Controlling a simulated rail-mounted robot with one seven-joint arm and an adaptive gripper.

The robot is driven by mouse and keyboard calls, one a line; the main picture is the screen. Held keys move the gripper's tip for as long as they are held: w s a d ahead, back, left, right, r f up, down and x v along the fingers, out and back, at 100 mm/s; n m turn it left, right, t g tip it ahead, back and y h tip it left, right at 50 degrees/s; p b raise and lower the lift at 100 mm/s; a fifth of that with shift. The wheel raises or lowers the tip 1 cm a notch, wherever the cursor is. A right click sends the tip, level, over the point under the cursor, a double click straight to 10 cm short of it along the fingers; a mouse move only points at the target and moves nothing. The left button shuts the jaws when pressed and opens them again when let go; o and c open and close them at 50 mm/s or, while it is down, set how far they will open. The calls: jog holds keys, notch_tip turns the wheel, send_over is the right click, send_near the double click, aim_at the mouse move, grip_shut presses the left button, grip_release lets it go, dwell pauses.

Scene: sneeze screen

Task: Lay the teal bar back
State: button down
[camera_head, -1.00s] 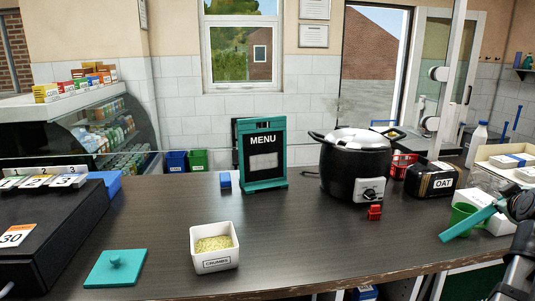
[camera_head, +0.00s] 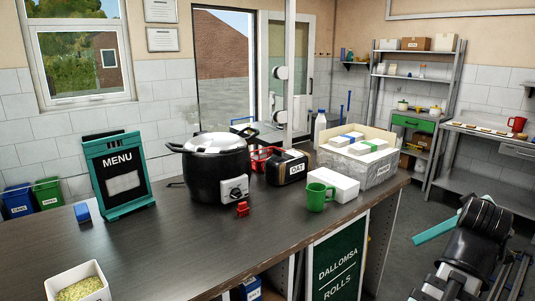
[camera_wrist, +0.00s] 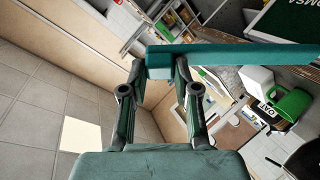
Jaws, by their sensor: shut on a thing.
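The teal bar (camera_head: 436,229) is held in the air to the right of the counter's end, tilted in the head view. In the wrist view the bar (camera_wrist: 240,55) runs from between the fingertips out to the right edge. My gripper (camera_wrist: 163,70) is shut on the bar near one end. In the head view my gripper (camera_head: 464,212) is small and dark, and its fingers are hard to make out. No resting place for the bar can be made out for certain.
The dark counter (camera_head: 130,255) has clear room at front. The black cooker (camera_head: 212,168) and MENU stand (camera_head: 119,175) are farther left.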

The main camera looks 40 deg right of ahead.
jog(key=shift+s, duration=0.25)
jog(key=m+p, duration=0.2)
jog(key=m, duration=0.7)
jog(key=shift+p, duration=0.4)
